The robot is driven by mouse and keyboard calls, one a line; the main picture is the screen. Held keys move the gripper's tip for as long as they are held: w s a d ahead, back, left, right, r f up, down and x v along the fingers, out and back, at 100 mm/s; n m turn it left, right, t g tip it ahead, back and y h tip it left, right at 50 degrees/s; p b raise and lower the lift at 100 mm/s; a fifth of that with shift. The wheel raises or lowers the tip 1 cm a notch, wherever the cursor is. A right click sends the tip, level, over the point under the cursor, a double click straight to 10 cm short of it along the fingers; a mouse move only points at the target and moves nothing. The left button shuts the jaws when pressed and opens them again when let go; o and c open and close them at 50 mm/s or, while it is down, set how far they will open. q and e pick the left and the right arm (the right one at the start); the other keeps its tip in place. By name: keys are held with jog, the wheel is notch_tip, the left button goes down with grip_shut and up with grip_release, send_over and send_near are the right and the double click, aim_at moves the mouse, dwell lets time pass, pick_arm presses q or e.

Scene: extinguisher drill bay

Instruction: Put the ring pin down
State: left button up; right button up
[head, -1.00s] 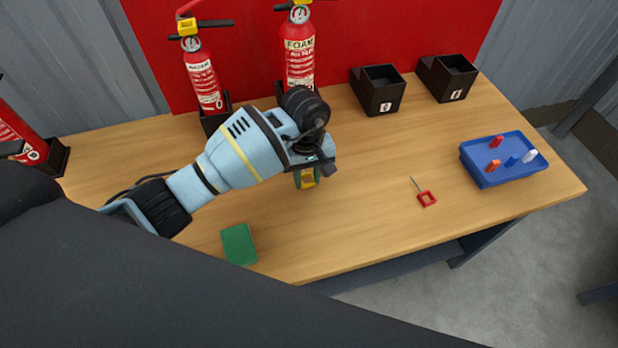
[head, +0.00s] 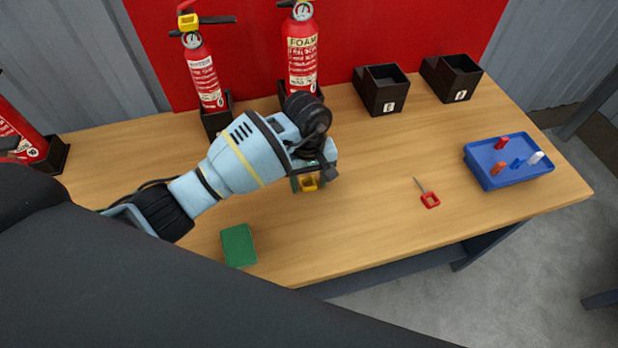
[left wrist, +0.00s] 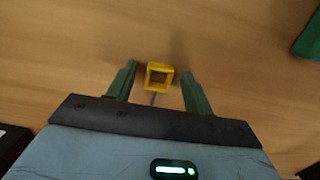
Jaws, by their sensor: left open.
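A yellow ring pin (head: 308,184) is at my left gripper (head: 304,180), low over the middle of the table. In the left wrist view the square yellow ring (left wrist: 159,77) and its thin shaft are between the two green fingers of the left gripper (left wrist: 157,74). The fingers are apart, with a gap on each side of the ring. Wood surface is close behind it; I cannot tell for certain that the pin rests on it. A red ring pin (head: 429,200) lies on the table further right. My right gripper is not in view.
A blue tray (head: 510,180) with several small coloured pieces is at the right. Two black boxes (head: 384,95) (head: 455,80) stand at the back. Extinguishers (head: 203,75) (head: 302,60) stand behind my arm. A green block (head: 238,245) lies near the front edge.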

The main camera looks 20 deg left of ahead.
aim_at(308, 182)
pick_arm(q)
jog(key=shift+r, duration=0.55)
notch_tip(308, 182, up, 11)
jog(key=shift+w+a, duration=0.2)
jog(key=shift+w, duration=0.1)
jog(key=shift+s, duration=0.1)
